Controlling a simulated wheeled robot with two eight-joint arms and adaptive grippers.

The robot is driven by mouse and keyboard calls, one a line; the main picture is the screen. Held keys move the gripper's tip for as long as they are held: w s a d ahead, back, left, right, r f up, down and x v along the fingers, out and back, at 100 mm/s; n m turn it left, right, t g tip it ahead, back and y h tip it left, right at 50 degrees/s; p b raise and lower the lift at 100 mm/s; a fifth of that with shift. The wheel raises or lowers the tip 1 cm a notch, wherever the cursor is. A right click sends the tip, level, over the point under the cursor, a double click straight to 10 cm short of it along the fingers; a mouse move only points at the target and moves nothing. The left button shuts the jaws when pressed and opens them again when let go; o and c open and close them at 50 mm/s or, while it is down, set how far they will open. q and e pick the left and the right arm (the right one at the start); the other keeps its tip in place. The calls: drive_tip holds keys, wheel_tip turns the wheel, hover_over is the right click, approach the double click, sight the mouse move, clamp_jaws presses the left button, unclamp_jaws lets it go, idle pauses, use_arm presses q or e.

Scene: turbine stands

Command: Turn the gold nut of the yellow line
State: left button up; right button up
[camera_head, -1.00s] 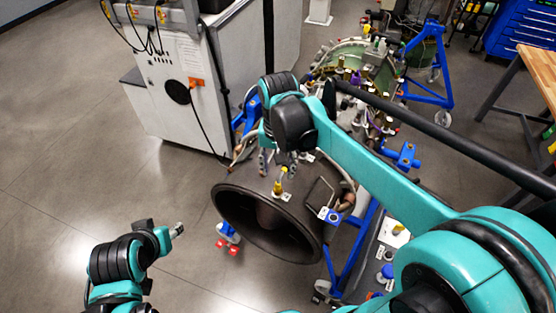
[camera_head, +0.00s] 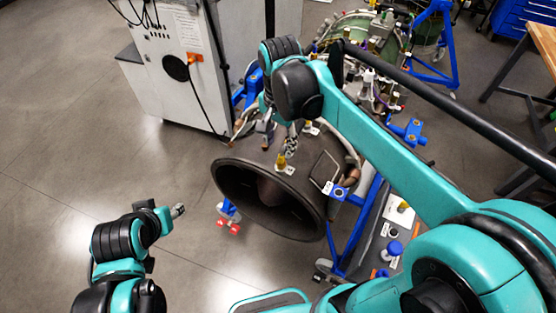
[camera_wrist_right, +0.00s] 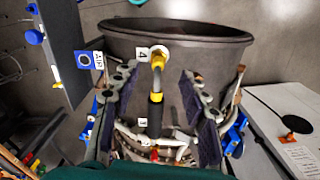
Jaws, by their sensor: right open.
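A gold nut (camera_wrist_right: 158,58) with a yellow fitting sits on the dark turbine casing, beside a white label marked 4 (camera_wrist_right: 143,53). A line with a black sleeve (camera_wrist_right: 155,115) and a yellow band runs from it towards the wrist camera. The nut also shows in the head view (camera_head: 281,162), just below my right gripper (camera_head: 280,140). In the right wrist view my right gripper (camera_wrist_right: 154,98) is open, with one finger on each side of the line. The fingers look apart from the nut. My left gripper (camera_head: 178,210) is far from the turbine; its jaws are too small to read.
The casing's wide dark mouth (camera_head: 228,188) faces the front left. A blue stand frame (camera_head: 362,228) carries the turbine. A white cabinet (camera_head: 160,75) stands behind at left, and a wooden bench (camera_head: 543,42) at far right. The floor at left is clear.

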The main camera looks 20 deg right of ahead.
sight(280, 158)
wheel_tip(280, 158, down, 8)
drive_tip(key=shift+s+r, duration=0.1)
drive_tip(key=shift+r, duration=0.05)
drive_tip(key=shift+d, duration=0.1)
clamp_jaws()
